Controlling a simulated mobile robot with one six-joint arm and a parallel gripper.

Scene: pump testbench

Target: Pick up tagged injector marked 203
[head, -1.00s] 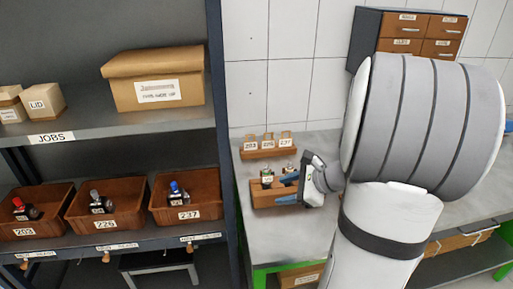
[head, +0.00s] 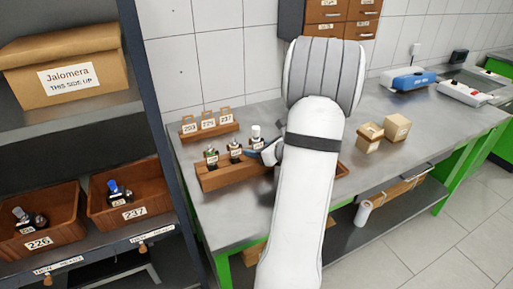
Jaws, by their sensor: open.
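Several small injectors stand upright in a wooden rack on the grey bench: a green-topped one (head: 211,157) at left, a dark one (head: 235,150) in the middle and a white-topped one (head: 257,138) at right. Each bears a small pale tag, too small to read surely. Behind the rack (head: 222,179), a small wooden stand (head: 212,133) holds tags that seem to read 203, 226 and 237. My gripper (head: 266,153) is open at the rack's right side, close to the white-topped injector. My arm hides part of the rack, and I cannot tell whether the jaws touch anything.
On the left shelf, brown bins marked 226 (head: 38,232) and 237 (head: 130,203) hold dark parts. A cardboard box (head: 66,72) sits above. Two small cartons (head: 383,132) stand right of my arm. The shelf post (head: 165,150) stands close to the bench's left end.

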